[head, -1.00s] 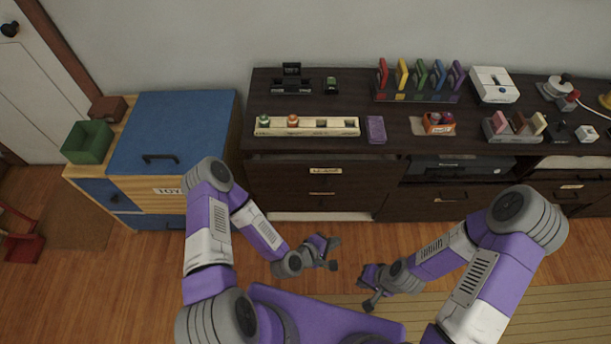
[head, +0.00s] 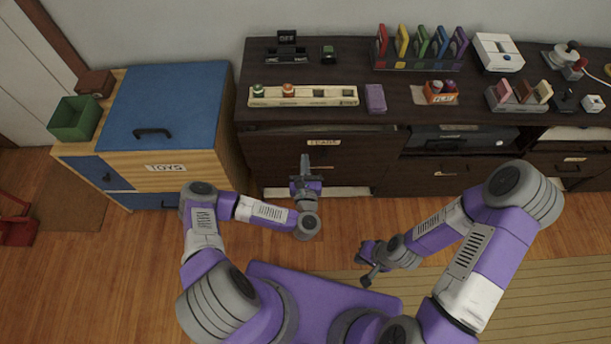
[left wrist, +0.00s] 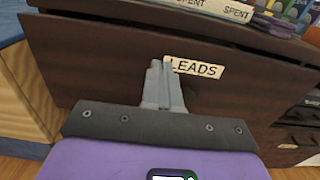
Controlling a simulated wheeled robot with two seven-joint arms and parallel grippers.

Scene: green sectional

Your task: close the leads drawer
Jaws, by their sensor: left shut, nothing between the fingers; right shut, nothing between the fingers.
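The leads drawer (head: 275,151) is the dark wood front under the left part of the dresser top, with a pale LEADS label (head: 323,142). A dark band shows between its upper edge and the dresser top; how far it stands out is hard to tell. My left gripper (head: 305,160) is shut and empty, pointing at the drawer front, just left of and below the label. In the left wrist view its fingers (left wrist: 161,64) overlap the label's left end on the drawer front (left wrist: 100,60); contact cannot be told. My right gripper (head: 368,279) is shut, low over the floor.
A blue-topped toy chest (head: 165,100) stands left of the dresser. The dresser top (head: 400,102) holds a pale tray (head: 303,96), a purple block (head: 375,98) and several other small items. The floor between chest and dresser front is clear.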

